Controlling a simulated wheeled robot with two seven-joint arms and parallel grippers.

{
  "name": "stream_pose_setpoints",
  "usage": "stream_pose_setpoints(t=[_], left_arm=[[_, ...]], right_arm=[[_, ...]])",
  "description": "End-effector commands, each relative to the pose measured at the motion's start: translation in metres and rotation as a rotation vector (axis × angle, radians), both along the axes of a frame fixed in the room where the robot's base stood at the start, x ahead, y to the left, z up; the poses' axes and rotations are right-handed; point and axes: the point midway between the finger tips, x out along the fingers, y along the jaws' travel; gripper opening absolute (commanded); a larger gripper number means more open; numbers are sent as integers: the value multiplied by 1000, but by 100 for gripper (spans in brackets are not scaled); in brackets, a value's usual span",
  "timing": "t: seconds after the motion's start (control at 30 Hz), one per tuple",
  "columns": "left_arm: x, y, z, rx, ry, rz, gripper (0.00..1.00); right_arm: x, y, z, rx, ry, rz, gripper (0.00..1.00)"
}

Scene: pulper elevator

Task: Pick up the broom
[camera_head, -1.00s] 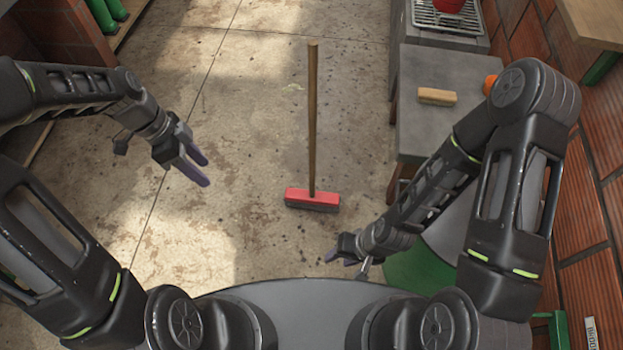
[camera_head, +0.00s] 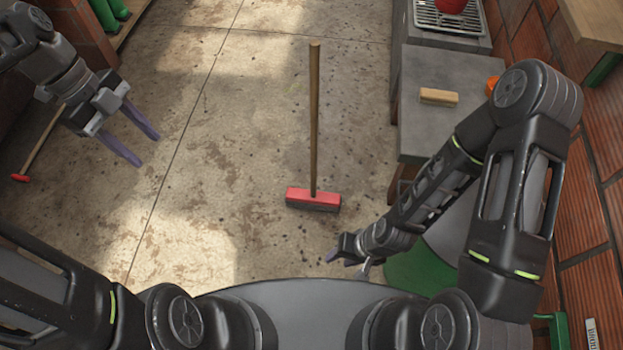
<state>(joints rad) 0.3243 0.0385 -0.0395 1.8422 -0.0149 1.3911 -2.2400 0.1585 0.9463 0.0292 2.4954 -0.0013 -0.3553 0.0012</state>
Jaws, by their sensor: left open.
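The broom has a red head (camera_head: 313,198) with dark bristles and a long wooden handle (camera_head: 314,115). It is on the concrete floor in the middle of the view, its handle pointing away from me. My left gripper (camera_head: 148,148) is at the upper left, open and empty, with its two purple fingers apart. It is well to the left of the broom and does not touch it. My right gripper (camera_head: 338,256) is below and slightly right of the broom head, apart from it. Its fingers are small and partly hidden, so their opening is unclear.
A grey counter (camera_head: 425,130) on the right bears a wooden block (camera_head: 438,97) and an orange thing (camera_head: 492,84). A red pot (camera_head: 452,5) stands on a rack behind. Another red-tipped handle (camera_head: 40,145) shows at the left. The floor around the broom is clear.

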Motion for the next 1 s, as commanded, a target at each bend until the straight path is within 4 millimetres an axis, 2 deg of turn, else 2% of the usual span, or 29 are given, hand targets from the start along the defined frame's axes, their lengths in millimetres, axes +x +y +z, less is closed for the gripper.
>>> stream_pose_setpoints(t=[0.4, 0.47, 0.57, 0.67, 0.77, 0.83, 0.93, 1.0], left_arm=[[1, -1, -1, 1, 1, 4, 45], [2, -2, -6, 2, 7, 17, 45], [9, -10, -25, 14, 30, 77, 45], [20, -27, -63, 34, 73, 202, 45], [29, -54, -117, 63, 136, 396, 45], [29, -80, -162, 84, 190, 567, 45], [18, -122, -226, 109, 277, 849, 45], [1, -152, -266, 120, 340, 1056, 45]], right_arm=[[0, 0, 0, 0, 0, 0, 36], [0, 0, 0, 0, 0, 0, 36], [0, 0, 0, 0, 0, 0, 36], [0, 0, 0, 0, 0, 0, 36], [0, 0, 0, 0, 0, 0, 36], [0, 0, 0, 0, 0, 0, 36], [0, 0, 0, 0, 0, 0, 36], [0, 0, 0, 0, 0, 0, 36]])
